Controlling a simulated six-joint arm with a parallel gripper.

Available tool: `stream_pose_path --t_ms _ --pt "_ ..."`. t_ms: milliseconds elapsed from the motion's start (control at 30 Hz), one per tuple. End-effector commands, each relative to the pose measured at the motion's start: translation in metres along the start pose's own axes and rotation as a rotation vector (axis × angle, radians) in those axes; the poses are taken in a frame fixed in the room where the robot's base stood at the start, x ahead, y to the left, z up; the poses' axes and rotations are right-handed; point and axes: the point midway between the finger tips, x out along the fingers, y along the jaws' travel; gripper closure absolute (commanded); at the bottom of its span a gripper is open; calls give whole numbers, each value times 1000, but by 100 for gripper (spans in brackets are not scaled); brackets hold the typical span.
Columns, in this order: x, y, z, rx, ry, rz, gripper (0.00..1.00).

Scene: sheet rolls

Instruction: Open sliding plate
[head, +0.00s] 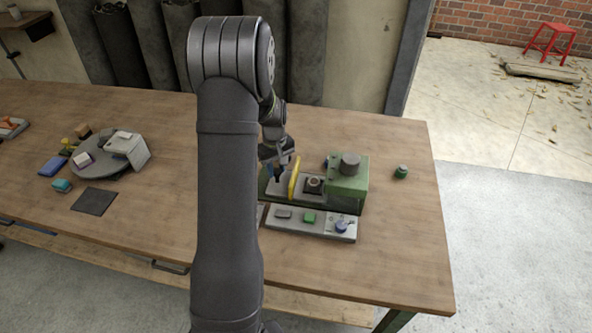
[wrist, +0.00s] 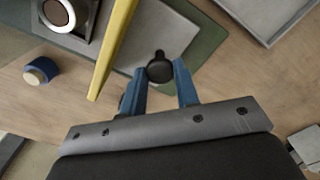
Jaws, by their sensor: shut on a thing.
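A light grey plate (wrist: 180,30), which appears to be the sliding plate, lies on a green base (wrist: 209,42) in the wrist view. A small black knob (wrist: 159,68) stands at the plate's near edge. My gripper (wrist: 160,72) is shut on this knob, with a blue finger on each side of it. In the head view my gripper (head: 279,175) is at the left end of the green machine (head: 347,183). A yellow bar (head: 294,178) stands upright just right of the gripper; it also shows in the wrist view (wrist: 113,45). My arm hides part of the machine's left side.
A control panel with a green button (head: 309,218) and a blue knob (head: 341,227) lies in front of the machine. A small green jar (head: 401,172) stands to its right. A round grey turntable (head: 90,161) with blocks is at the left. The table's right front is clear.

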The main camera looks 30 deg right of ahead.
Motion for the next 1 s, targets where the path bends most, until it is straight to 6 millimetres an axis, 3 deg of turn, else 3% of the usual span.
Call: stream_pose_path --t_ms 167,500,533,633,1000 --pt "-1 -18 -19 -2 2 2 100" --pt "-1 -20 -20 1 2 2 100" --pt "-1 -20 -20 1 2 2 68" --pt "-1 -20 -20 1 2 1 50" --pt "-6 -19 -20 1 2 2 50"
